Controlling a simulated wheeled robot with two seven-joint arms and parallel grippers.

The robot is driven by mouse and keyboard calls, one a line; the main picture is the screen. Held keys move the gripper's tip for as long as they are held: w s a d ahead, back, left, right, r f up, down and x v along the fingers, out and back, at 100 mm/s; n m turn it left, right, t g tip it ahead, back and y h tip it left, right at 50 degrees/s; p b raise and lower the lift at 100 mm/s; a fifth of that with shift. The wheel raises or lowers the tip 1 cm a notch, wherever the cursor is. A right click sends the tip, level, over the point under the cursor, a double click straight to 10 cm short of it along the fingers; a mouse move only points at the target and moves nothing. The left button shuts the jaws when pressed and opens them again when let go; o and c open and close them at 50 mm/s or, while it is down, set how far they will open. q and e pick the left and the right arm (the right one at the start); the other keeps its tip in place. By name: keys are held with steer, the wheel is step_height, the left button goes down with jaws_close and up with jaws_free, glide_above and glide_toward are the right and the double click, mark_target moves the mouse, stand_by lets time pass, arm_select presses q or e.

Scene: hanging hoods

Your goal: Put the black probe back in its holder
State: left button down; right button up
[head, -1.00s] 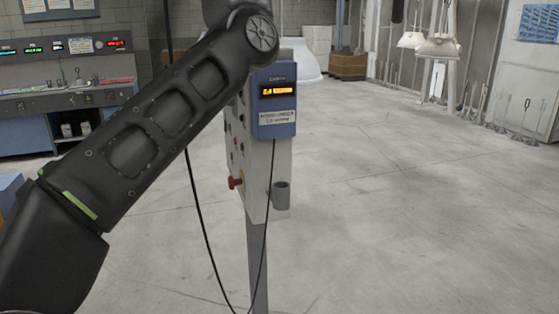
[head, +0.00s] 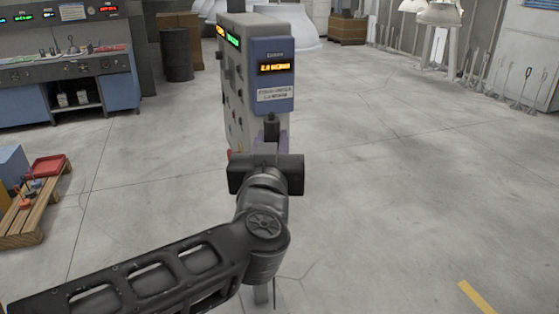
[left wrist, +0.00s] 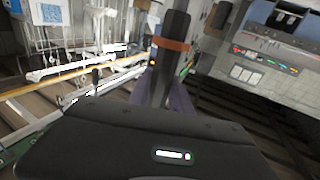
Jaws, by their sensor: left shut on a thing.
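The black probe (head: 271,128) stands upright in front of the blue-faced meter box (head: 280,48). My left gripper (head: 271,142) is shut on it, just below the display panel. In the left wrist view the probe (left wrist: 176,32) is a dark bar with a brown band, between purple-grey fingers (left wrist: 166,96). The grey cup holder low on the box is not visible; my gripper and wrist cover that area. I cannot tell whether the probe touches the holder. My right gripper is not in view.
A control desk (head: 65,75) stands at the back left, with a dark drum (head: 177,55) beside it. A wooden pallet (head: 25,222) with a red tray (head: 49,166) lies at the left. Tools lean along the right wall. The floor at the right is clear.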

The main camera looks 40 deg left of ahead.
arm_select(q)
steer(key=shift+s+f, duration=0.25)
steer(key=shift+f, duration=0.8)
steer(key=shift+w+a+f+b, duration=0.15)
steer(key=shift+w+f+b, duration=0.2)
steer(key=shift+b, duration=0.3)
steer(key=w+a+f+t+y, duration=0.1)
steer(key=w+a, duration=0.5)
steer(key=w, duration=0.3)
steer(key=w+a+t+y, duration=0.1)
steer(key=w+a+t, duration=0.1)
steer(key=w+a, duration=0.45)
steer(key=w+f, duration=0.1)
steer(key=f, duration=0.2)
steer(key=w+f+b, duration=0.1)
steer(key=f, duration=0.1)
steer(key=shift+w+d, duration=0.35)
steer(key=shift+f, duration=0.1)
